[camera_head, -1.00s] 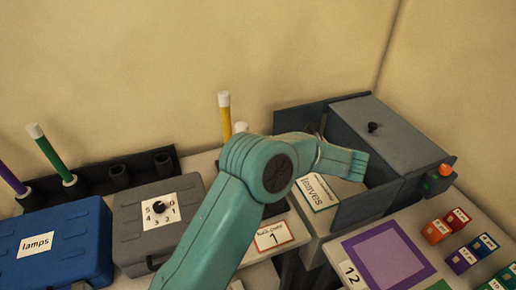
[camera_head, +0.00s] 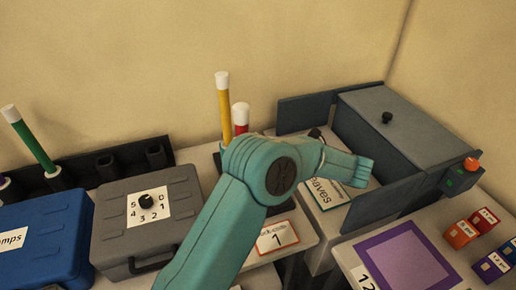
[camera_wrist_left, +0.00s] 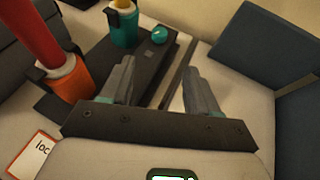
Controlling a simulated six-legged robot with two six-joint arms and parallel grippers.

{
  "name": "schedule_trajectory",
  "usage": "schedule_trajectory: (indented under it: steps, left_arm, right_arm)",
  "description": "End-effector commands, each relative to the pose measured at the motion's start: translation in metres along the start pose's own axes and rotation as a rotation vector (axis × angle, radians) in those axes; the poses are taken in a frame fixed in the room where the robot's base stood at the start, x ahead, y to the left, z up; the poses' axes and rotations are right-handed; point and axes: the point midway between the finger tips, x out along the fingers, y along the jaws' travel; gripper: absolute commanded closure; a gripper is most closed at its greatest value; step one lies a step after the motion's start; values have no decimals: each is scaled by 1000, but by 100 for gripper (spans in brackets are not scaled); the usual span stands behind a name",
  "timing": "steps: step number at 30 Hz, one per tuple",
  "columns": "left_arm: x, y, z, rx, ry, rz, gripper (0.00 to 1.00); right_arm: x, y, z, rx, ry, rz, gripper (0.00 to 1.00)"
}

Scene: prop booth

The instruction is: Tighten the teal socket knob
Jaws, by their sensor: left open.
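The teal socket knob (camera_wrist_left: 160,35) is a small round knob with a light mark on top. It sits on the dark rack beside the teal socket (camera_wrist_left: 123,24), which holds a yellow stick (camera_head: 223,104). My left gripper (camera_wrist_left: 158,66) is open and empty. In the left wrist view the knob shows beyond the gap between its fingers, apart from them. My right gripper is in neither view.
A red stick (camera_wrist_left: 35,30) stands in an orange socket (camera_wrist_left: 72,82), close left of my left fingers. A grey case (camera_head: 115,208) with a dial and a blue case (camera_head: 45,245) stand left. A grey open-sided box (camera_head: 420,120) and small coloured blocks (camera_head: 460,234) stand right.

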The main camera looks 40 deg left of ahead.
Motion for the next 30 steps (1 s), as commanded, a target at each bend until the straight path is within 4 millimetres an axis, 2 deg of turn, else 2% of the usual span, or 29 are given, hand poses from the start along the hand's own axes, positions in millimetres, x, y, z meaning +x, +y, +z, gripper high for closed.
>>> schedule_trajectory:
  steps: [5, 15, 19, 24, 30]
  left_arm:
    - [24, 0, 3, 0, 0, 5, 39]
    - [107, 0, 3, 0, 0, 6, 39]
    - [134, -1, 3, -1, 1, 5, 39]
    - [155, -2, 2, -1, 1, 2, 39]
    - [163, -2, 2, -1, -1, 1, 39]
  right_arm:
    - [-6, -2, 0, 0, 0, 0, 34]
    - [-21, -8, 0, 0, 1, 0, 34]
    - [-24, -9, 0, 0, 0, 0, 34]
    - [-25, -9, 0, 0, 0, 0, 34]
    - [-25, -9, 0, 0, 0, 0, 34]
